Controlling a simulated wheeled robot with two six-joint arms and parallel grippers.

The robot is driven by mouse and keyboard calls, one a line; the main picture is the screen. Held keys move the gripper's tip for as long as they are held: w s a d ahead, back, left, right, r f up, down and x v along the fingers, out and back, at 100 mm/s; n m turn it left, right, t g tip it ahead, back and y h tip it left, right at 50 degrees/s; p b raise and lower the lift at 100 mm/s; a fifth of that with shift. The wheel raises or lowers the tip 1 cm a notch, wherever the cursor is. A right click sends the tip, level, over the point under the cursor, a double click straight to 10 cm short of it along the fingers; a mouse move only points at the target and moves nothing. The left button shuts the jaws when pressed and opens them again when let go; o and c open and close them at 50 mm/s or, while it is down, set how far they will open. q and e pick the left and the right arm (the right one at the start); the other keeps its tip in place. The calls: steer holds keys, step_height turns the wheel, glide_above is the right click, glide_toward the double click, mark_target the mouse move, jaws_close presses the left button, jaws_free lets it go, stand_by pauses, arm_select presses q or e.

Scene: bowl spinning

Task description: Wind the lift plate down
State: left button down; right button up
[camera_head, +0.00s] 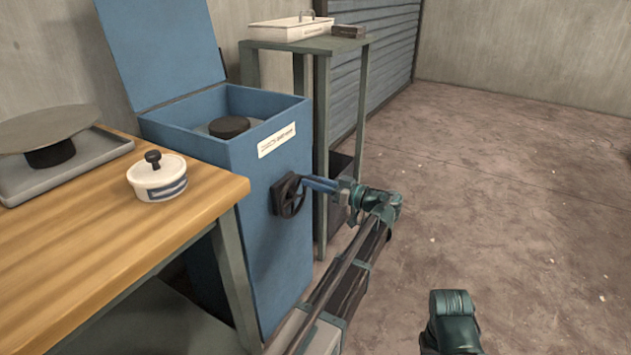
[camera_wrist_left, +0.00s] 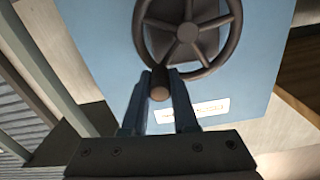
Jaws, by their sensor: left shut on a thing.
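The blue cabinet (camera_head: 278,245) stands with its lid open. A dark round plate (camera_head: 229,127), which looks like the lift plate, shows inside its open top; its exact height is hard to tell. A black spoked handwheel (camera_head: 289,196) is on the cabinet's front face, and it also shows in the left wrist view (camera_wrist_left: 187,32). My left gripper (camera_head: 312,184) is at the wheel. In the left wrist view my left gripper (camera_wrist_left: 160,80) has its fingers on both sides of the wheel's round handle (camera_wrist_left: 160,86), shut on it. My right gripper is not in view.
A wooden table (camera_head: 110,262) at the left holds a white lidded pot (camera_head: 157,180) and a grey tray (camera_head: 95,155) with a round disc (camera_head: 45,128) above it. A stand (camera_head: 322,46) with a white box (camera_head: 290,28) is behind the cabinet. The floor at right is clear.

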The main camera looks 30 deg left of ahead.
mark_target(297, 179)
arm_select(q)
steer(key=s+n, duration=0.1)
steer(key=r+n+p, duration=0.1)
steer(key=n, duration=0.1)
steer(key=shift+s+n, duration=0.3)
steer(key=shift+s, duration=0.1)
steer(key=shift+s+a+r+n, duration=0.1)
steer(key=shift+s+n, duration=0.2)
steer(key=shift+n, duration=0.3)
steer(key=shift+s+d+r+n, duration=0.1)
steer(key=shift+s+n, duration=0.15)
steer(key=shift+n, duration=0.35)
steer(key=shift+s+a+r+n, duration=0.1)
steer(key=shift+s+n, duration=0.2)
steer(key=shift+n, duration=0.3)
steer(key=c, duration=0.7)
jaws_free()
steer(key=d, duration=0.9)
steer(key=s+d, duration=0.1)
steer(key=d, duration=0.3)
steer(key=shift+d, duration=0.35)
